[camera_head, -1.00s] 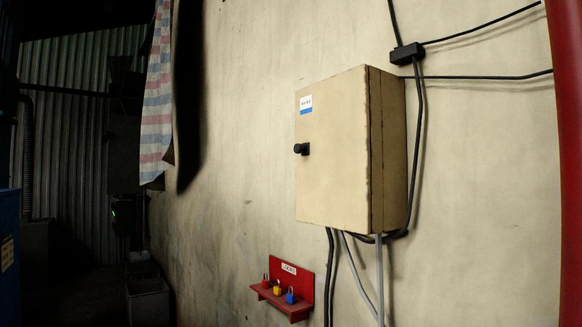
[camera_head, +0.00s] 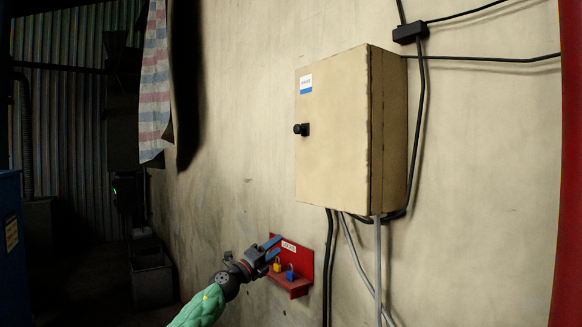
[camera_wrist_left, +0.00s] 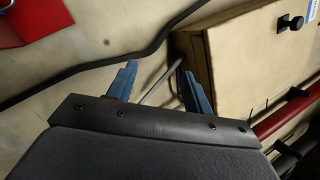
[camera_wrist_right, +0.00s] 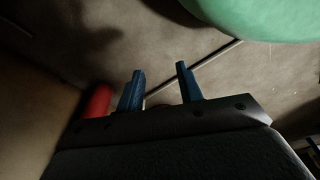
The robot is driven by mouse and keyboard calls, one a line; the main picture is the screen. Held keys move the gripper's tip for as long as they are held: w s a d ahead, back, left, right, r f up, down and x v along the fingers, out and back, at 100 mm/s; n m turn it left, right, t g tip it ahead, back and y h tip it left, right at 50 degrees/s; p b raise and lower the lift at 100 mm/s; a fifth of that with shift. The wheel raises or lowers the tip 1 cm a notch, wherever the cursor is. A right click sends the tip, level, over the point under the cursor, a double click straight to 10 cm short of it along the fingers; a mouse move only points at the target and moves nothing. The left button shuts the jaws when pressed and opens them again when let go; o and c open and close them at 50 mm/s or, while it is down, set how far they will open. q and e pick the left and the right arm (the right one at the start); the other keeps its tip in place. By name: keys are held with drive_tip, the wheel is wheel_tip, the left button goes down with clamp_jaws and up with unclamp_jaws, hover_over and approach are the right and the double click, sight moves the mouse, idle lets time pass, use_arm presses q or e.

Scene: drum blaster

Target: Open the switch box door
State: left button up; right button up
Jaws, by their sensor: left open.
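The switch box (camera_head: 388,140) is a beige metal box on the wall, right of centre in the head view. Its door (camera_head: 335,165) is shut and carries a black knob (camera_head: 301,129) on its left edge. The box (camera_wrist_left: 235,60) and its knob (camera_wrist_left: 290,22) also show at the upper right in the left wrist view. My left gripper (camera_head: 276,247) is open and empty, below and left of the box, in front of the red lock shelf and apart from the knob. My right gripper (camera_wrist_right: 160,82) is open with nothing between its fingers; it is not in the head view.
A red shelf (camera_head: 303,262) with small yellow and blue padlocks is on the wall below the box. Black and grey cables (camera_head: 329,265) hang under the box. A striped cloth (camera_head: 155,90) hangs at the left. A red post (camera_head: 572,150) stands at the right edge.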

use_arm(q)
wheel_tip(320, 180, up, 21)
drive_tip(key=s+d+m+g+h+p, duration=0.1)
drive_tip(key=s+m+g, duration=0.1)
drive_tip(key=m+g, duration=0.5)
drive_tip(key=m+t+y, duration=0.2)
drive_tip(key=m+y, duration=0.1)
drive_tip(key=m, duration=0.3)
approach(296, 129)
drive_tip(key=p+x, duration=0.5)
drive_tip(key=x, duration=0.3)
drive_tip(key=shift+w+p, duration=0.15)
drive_tip(key=shift+p, duration=0.15)
use_arm(e)
drive_tip(key=s+d+f, duration=0.1)
drive_tip(key=s+f, duration=0.1)
drive_tip(key=s, duration=0.4)
drive_tip(key=s+d+f, duration=0.1)
drive_tip(key=s+d, duration=0.1)
drive_tip(key=s, duration=0.5)
drive_tip(key=shift+s+d+f+g, duration=0.15)
drive_tip(key=shift+s+f+g, duration=0.1)
drive_tip(key=shift+f+g, duration=0.15)
use_arm(q)
drive_tip(key=shift+f, duration=0.1)
drive_tip(key=shift+c, duration=0.4)
clamp_jaws()
